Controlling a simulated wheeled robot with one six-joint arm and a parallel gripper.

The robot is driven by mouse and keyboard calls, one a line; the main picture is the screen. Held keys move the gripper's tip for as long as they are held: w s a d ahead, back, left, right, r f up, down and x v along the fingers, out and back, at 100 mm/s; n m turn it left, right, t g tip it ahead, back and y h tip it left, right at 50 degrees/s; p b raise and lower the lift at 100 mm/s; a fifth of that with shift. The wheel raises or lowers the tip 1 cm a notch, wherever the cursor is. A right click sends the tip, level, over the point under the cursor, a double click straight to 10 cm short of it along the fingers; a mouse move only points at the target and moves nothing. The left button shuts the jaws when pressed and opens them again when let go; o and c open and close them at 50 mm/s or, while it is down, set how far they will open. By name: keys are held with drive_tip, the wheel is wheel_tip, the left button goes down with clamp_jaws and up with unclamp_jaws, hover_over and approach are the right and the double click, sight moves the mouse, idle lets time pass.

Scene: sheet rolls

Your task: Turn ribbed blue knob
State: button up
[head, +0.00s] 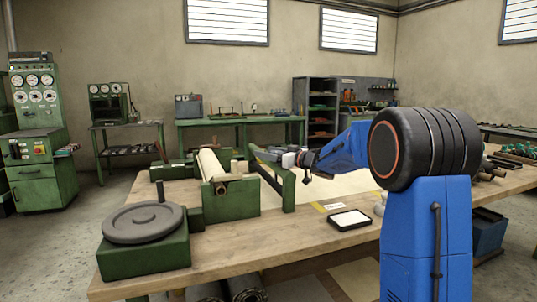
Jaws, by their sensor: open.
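I cannot make out a ribbed blue knob in the head view. My blue arm reaches left from the right side over the wooden workbench (240,243). My gripper (294,161) is small at its end, open, beside the green frame (273,179) at the bench's middle. The fingertips are too small to see in detail, and I see nothing held between them. A cream sheet roll (211,166) lies in a green machine (230,204) just left of my gripper. Whether the knob is hidden behind the frame or my arm, I cannot tell.
A grey round disc (144,221) sits on a green block at the bench's front left. A dark-rimmed white tray (349,219) lies near the front edge. A green gauge cabinet (40,130) and a shelf unit (316,105) stand at the back. The bench front is mostly clear.

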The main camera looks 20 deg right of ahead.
drive_tip(key=c, duration=1.1)
drive_tip(key=shift+o, duration=0.2)
drive_tip(key=shift+d+m+t+h, duration=0.1)
drive_tip(key=shift+m+t+h, duration=0.4)
drive_tip(key=shift+m+h, duration=0.3)
drive_tip(key=shift+w+d+m+t+h, duration=0.1)
drive_tip(key=shift+d+m+t+h, duration=0.2)
drive_tip(key=shift+h, duration=0.4)
drive_tip(key=shift+w+d+m+t+h, duration=0.1)
drive_tip(key=shift+m+t+h, duration=0.2)
drive_tip(key=shift+m+h, duration=0.3)
drive_tip(key=o, duration=1.1)
drive_tip(key=shift+c, duration=0.2)
